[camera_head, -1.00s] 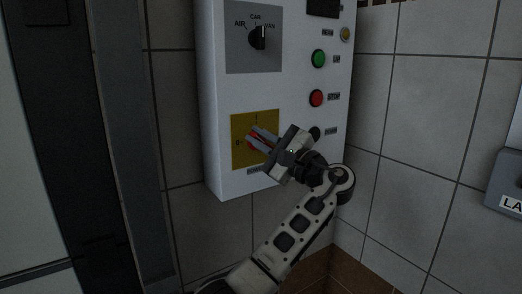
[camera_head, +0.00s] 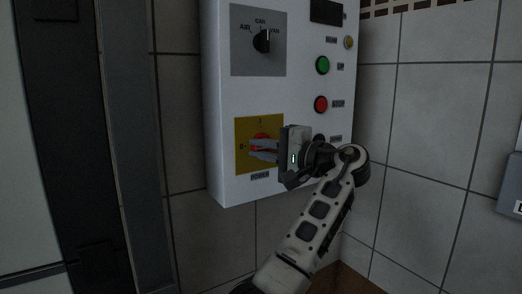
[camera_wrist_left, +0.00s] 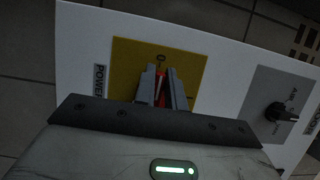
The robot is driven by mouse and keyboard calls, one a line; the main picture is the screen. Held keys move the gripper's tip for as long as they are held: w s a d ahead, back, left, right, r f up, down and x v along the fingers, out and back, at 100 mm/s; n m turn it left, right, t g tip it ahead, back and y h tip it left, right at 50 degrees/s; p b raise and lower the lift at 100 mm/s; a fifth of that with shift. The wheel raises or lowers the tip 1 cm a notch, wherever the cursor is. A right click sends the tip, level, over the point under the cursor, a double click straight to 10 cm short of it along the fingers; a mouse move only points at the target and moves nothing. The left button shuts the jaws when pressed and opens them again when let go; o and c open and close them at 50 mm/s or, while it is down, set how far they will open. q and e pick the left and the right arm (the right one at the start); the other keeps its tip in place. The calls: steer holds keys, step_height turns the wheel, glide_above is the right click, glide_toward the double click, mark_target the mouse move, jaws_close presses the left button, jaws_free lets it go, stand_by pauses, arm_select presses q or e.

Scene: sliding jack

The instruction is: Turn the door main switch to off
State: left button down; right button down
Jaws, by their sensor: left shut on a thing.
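The main switch is a red rotary knob (camera_head: 259,137) on a yellow plate (camera_head: 242,165), low on the white control box. The plate carries a 0 mark on its left and an I mark at its top. My left gripper (camera_head: 262,150) is shut on the red knob, with its fingers reaching in from the right. In the left wrist view, the red knob (camera_wrist_left: 161,88) shows between the two grey fingers (camera_wrist_left: 161,75), which point toward the 0 mark. The fingers hide much of the knob. My right gripper is not in view.
The white box (camera_head: 222,100) also holds a black selector (camera_head: 262,41) on a grey plate, a green button (camera_head: 322,65) and a red button (camera_head: 321,104). My forearm crosses below the box. Tiled walls lie behind it, and a dark door frame stands at left.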

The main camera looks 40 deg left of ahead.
arm_select(q)
steer(key=shift+w+d, duration=0.1)
steer(key=shift+w, duration=0.05)
stand_by(0.4)
steer(key=c, duration=1.5)
jaws_free()
steer(key=shift+o, duration=0.2)
steer(key=shift+w, duration=0.15)
steer(key=d, duration=1.6)
steer(key=shift+b, duration=0.45)
